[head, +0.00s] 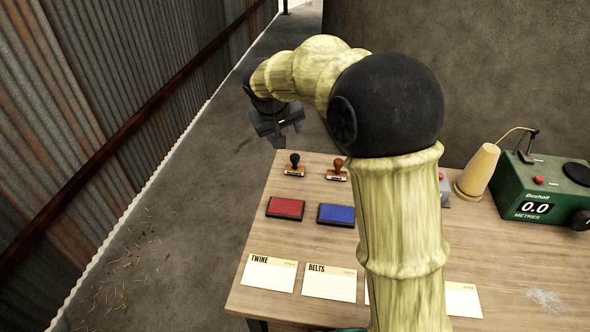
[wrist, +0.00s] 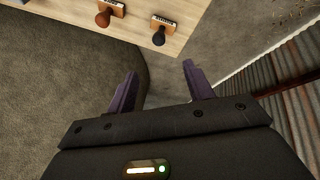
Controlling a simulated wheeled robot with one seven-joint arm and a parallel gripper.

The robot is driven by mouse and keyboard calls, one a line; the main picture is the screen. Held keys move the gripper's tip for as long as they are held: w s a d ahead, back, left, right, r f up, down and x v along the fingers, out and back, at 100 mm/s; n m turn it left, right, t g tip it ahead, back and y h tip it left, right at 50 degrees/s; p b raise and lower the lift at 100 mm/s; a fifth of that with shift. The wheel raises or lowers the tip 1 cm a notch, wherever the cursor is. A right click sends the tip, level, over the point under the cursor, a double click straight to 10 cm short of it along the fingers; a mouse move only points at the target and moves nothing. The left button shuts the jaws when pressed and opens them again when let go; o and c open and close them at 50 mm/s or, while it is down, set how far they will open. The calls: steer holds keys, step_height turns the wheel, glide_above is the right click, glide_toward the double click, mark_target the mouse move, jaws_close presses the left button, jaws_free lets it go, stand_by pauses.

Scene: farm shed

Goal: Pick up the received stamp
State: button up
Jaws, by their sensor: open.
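Two stamps stand upright at the far left edge of the table. One has a black handle (head: 294,160) and the other a brown handle (head: 338,165). In the wrist view the black-handled stamp (wrist: 162,30) and the brown-handled stamp (wrist: 108,12) are near the top edge. Their label words are too small to read, so I cannot tell which is the received stamp. My gripper (head: 288,134) is open and empty, out beyond the table's far edge near the black-handled stamp. In the wrist view its two fingers (wrist: 159,72) are spread apart over bare floor.
A red ink pad (head: 285,208) and a blue ink pad (head: 336,215) lie in front of the stamps. Cards marked TWINE (head: 269,274) and BELTS (head: 330,284) lie nearer. A green metre box (head: 540,190) and a yarn cone (head: 478,172) stand right. A corrugated wall (head: 90,90) is left.

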mark_target(294, 155)
steer(key=x, duration=1.2)
steer(key=shift+w+f, duration=0.1)
steer(key=shift+w, duration=0.05)
steer(key=shift+f, duration=0.1)
steer(key=p+x, duration=0.1)
steer(key=x, duration=0.4)
steer(key=shift+w+d, duration=0.1)
steer(key=shift+w, duration=0.15)
steer(key=c, duration=1.1)
steer(key=shift+o, duration=0.2)
steer(key=shift+r, duration=0.25)
